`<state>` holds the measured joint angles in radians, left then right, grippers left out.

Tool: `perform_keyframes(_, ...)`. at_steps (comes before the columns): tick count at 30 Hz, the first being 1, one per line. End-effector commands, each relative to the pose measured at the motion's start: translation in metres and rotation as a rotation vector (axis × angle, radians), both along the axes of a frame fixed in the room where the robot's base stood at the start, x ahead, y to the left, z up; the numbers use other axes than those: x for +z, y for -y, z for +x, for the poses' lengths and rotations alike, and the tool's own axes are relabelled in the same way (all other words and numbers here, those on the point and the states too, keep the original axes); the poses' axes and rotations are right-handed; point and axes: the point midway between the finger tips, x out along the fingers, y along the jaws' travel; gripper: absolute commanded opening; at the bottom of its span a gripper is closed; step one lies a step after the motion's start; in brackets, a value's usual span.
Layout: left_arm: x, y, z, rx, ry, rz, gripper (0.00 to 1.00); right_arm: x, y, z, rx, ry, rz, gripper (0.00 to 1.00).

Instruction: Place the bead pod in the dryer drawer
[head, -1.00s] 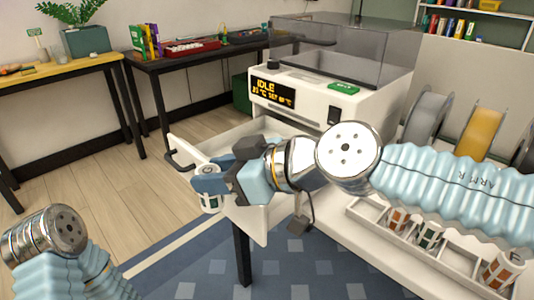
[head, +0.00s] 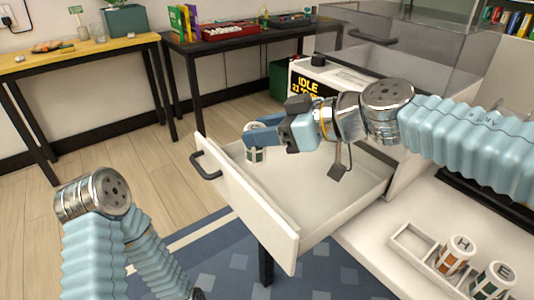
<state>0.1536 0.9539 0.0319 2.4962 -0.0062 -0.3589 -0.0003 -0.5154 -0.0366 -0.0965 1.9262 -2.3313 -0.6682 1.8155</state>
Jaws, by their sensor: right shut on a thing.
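The bead pod (head: 256,155), a small white canister with dark green windows, is held in my right gripper (head: 254,140). The blue fingers are shut on its upper part and hide some of it. The dryer drawer (head: 262,207) is pulled out, white and empty where I see it, with a dark handle (head: 206,165) on its front. In the picture the pod overlaps the drawer's opening, near the front panel and the far side wall; its exact height is hard to tell. The dryer (head: 345,78) shows IDLE. My left arm is at lower left, its gripper out of view.
A white tray (head: 412,247) at lower right holds pods, including an orange one marked H (head: 457,254) and one marked E (head: 493,281). A black table (head: 190,45) and a yellow-topped table (head: 80,58) stand behind. Wood floor is clear left of the drawer.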

Motion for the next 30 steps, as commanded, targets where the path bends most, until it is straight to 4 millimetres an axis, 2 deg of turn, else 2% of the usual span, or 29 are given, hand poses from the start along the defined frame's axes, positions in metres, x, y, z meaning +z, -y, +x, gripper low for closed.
perform_keyframes(1, -0.009, 0.0, 0.0, 0.001, -0.001, 0.001, 0.43, -0.016, 0.0, 0.008, -0.001, -0.004, -0.002, 0.1)
perform_keyframes(3, -0.017, 0.0, 0.0, 0.002, -0.001, 0.001, 0.43, -0.029, 0.0, 0.018, 0.0, -0.002, -0.001, 0.1)
perform_keyframes(11, -0.024, -0.001, 0.0, 0.004, 0.0, 0.002, 0.43, -0.044, 0.0, 0.034, -0.002, 0.0, 0.0, 0.1)
perform_keyframes(13, -0.029, -0.001, 0.0, 0.005, 0.0, 0.003, 0.43, -0.053, 0.0, 0.039, -0.002, -0.002, -0.001, 0.1)
perform_keyframes(18, -0.048, -0.002, 0.0, 0.009, 0.0, 0.006, 0.43, -0.08, 0.0, 0.038, -0.001, 0.0, 0.0, 0.1)
perform_keyframes(30, -0.044, -0.003, 0.0, 0.009, 0.001, 0.006, 0.43, -0.082, 0.0, 0.038, -0.002, -0.001, 0.001, 0.1)
